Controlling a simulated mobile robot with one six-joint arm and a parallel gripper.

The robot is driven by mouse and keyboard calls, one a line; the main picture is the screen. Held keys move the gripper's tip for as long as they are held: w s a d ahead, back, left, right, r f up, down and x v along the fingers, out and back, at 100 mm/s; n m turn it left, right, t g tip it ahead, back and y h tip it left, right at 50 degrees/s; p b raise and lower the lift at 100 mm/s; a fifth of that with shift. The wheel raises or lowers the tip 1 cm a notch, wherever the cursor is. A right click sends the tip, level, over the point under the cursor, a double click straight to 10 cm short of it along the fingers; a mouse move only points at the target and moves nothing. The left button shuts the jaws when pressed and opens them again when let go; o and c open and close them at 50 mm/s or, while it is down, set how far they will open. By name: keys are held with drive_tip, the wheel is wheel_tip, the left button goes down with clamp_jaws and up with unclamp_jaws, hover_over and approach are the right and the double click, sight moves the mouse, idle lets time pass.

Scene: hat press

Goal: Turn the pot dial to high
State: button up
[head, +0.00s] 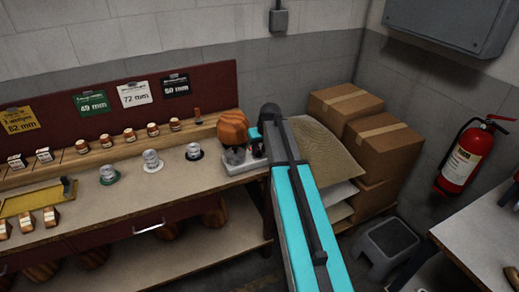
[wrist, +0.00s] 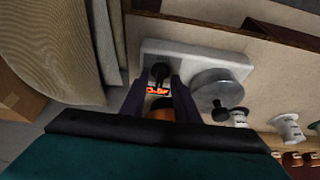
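The pot (wrist: 220,88) is a round grey metal vessel with a black knob or handle. It sits on a pale base (wrist: 210,58) in the wrist view. A black dial (wrist: 160,73) stands on the base left of the pot, above a small lit red-orange display (wrist: 158,91) whose text I cannot read surely. My gripper (wrist: 158,82) is open, with its two dark fingers apart on either side of the dial and display. Contact with the dial cannot be told. In the head view the pot (head: 235,156) shows at the bench's right end; my arm hides the dial.
A wooden ball-like block (head: 232,127) stands just behind the pot. Several spools (head: 152,160) and small blocks line the bench (head: 135,190) to the left. Cardboard boxes (head: 382,145) and leaning sheets (head: 325,150) crowd the right side.

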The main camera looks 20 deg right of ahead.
clamp_jaws()
